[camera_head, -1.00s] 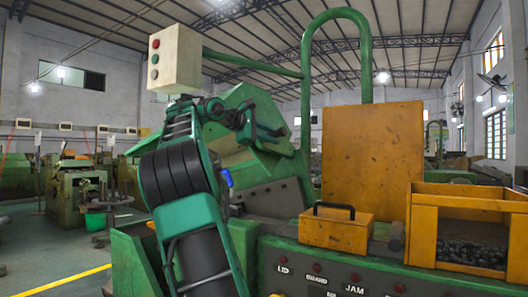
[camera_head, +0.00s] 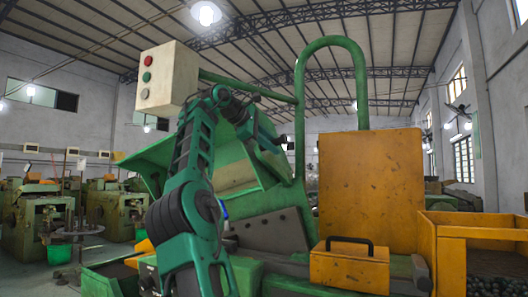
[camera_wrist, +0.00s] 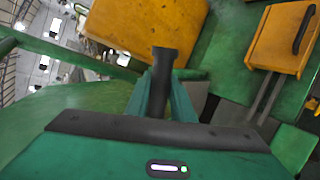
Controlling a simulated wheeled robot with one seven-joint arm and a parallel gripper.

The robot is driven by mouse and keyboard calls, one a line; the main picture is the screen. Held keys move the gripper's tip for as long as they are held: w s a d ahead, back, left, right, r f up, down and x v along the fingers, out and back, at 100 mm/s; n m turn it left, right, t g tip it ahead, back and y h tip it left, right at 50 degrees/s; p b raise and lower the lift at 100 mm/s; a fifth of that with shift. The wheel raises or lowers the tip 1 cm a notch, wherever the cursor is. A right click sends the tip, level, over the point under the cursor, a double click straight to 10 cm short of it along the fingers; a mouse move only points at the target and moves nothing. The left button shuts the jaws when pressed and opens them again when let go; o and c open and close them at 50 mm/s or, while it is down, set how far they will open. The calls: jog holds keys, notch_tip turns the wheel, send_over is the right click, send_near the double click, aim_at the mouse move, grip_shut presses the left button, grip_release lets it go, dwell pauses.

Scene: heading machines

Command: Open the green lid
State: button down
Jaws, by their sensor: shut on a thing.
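The green lid (camera_head: 236,153) is the large sloped cover on the green machine, left of the tall green pipe loop, and it stands tilted up. My arm reaches up in front and hides part of it. My gripper (camera_head: 284,139) is at the upper right of the lid. In the wrist view, my gripper (camera_wrist: 165,88) has its green fingers closed around a dark upright bar (camera_wrist: 163,62), which looks like the lid's handle. The broad green surface at left in the wrist view looks like the lid. Where the bar joins the lid is hidden.
A yellow upright panel (camera_head: 370,190), a yellow box with a black handle (camera_head: 350,267) and a yellow bin of dark parts (camera_head: 450,245) stand to the right. A pale button box (camera_head: 167,77) hangs at the upper left, close to my arm.

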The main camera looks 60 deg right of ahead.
jog(key=shift+d+r, duration=0.2)
dwell(0.5)
jog(key=c, duration=1.5)
grip_release()
jog(key=shift+d, duration=0.1)
jog(key=shift+c, duration=0.2)
